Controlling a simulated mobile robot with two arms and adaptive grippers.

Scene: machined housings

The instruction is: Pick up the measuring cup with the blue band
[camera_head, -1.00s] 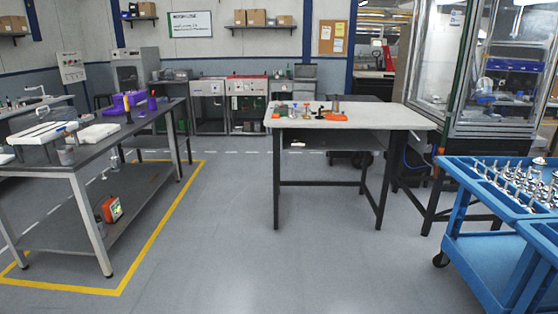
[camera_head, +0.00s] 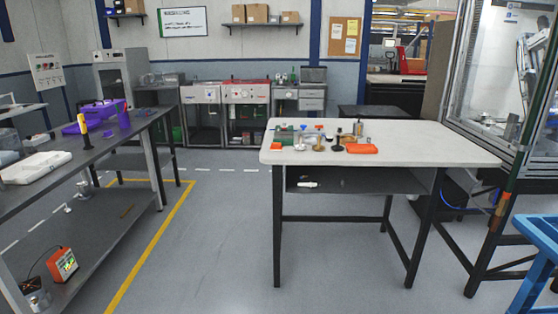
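I cannot make out a measuring cup with a blue band for certain. A group of several small items (camera_head: 318,138) stands on the left part of the white-topped table (camera_head: 430,143) ahead, too small to tell apart well. Among them are an orange tray (camera_head: 361,148) and a small tan bottle-like item (camera_head: 358,128). A small item with blue on it (camera_head: 329,137) shows in the middle of the group. Neither of my grippers is in view.
A dark workbench (camera_head: 110,140) with purple bins (camera_head: 100,115) stands at the left. A glass-walled machine (camera_head: 490,75) and a blue cart (camera_head: 540,240) are at the right. Open grey floor (camera_head: 225,260) lies before the white-topped table.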

